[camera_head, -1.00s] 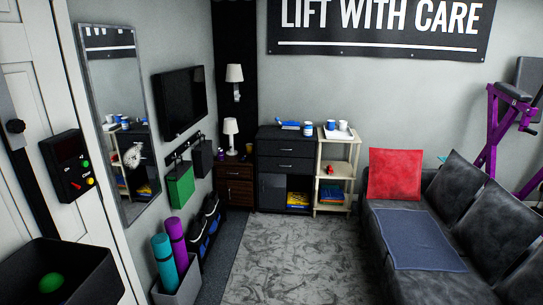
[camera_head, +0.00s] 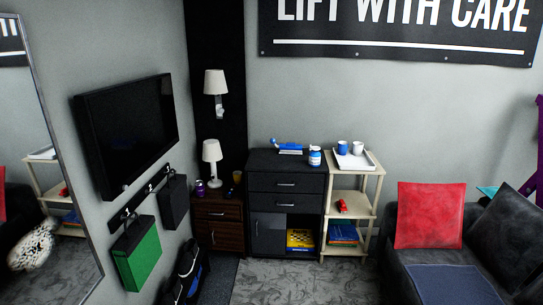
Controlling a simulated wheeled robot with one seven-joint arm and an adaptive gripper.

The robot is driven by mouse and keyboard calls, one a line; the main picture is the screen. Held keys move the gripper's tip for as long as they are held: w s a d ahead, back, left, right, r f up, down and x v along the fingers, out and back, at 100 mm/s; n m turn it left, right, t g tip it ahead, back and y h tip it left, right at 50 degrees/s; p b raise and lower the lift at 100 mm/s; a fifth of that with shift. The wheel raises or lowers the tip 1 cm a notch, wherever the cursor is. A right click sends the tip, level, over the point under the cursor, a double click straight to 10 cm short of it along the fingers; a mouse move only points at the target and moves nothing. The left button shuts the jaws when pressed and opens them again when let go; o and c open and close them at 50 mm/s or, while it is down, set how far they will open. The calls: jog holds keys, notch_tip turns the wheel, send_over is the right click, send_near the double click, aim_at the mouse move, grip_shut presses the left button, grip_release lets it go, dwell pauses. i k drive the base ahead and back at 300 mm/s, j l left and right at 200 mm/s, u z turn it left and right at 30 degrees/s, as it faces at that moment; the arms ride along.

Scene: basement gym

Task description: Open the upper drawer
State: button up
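A dark cabinet (camera_head: 262,205) stands against the back wall, left of the pale shelf. Its upper drawer (camera_head: 286,183) is shut and has a light bar handle. A second drawer (camera_head: 286,204) just below it is also shut, with a similar handle. Below the drawers are a door on the left and an open compartment on the right. A smaller brown cabinet (camera_head: 218,222) to its left has a drawer and a door, both shut. My gripper is not in view.
A pale shelf (camera_head: 352,183) with a white tray (camera_head: 353,160) and cups stands right of the dark cabinet. A black sofa (camera_head: 432,275) with a red cushion (camera_head: 430,215) is at the right. Grey patterned carpet (camera_head: 310,285) in front of the cabinet is clear. Bags line the left wall.

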aim_at(260, 182)
jog(key=i+j+z, duration=0.1)
jog(key=i+z, duration=0.15)
jog(key=i, duration=1.8)
jog(key=i+z, duration=0.7)
jog(key=i+j+z, duration=0.2)
jog(key=i+z, duration=0.15)
jog(key=i+u, duration=0.2)
jog(key=u, duration=0.2)
jog(key=i+l+u, duration=0.15)
jog(key=u, duration=0.2)
jog(key=i+l+u, duration=0.15)
jog(key=u, duration=2.45)
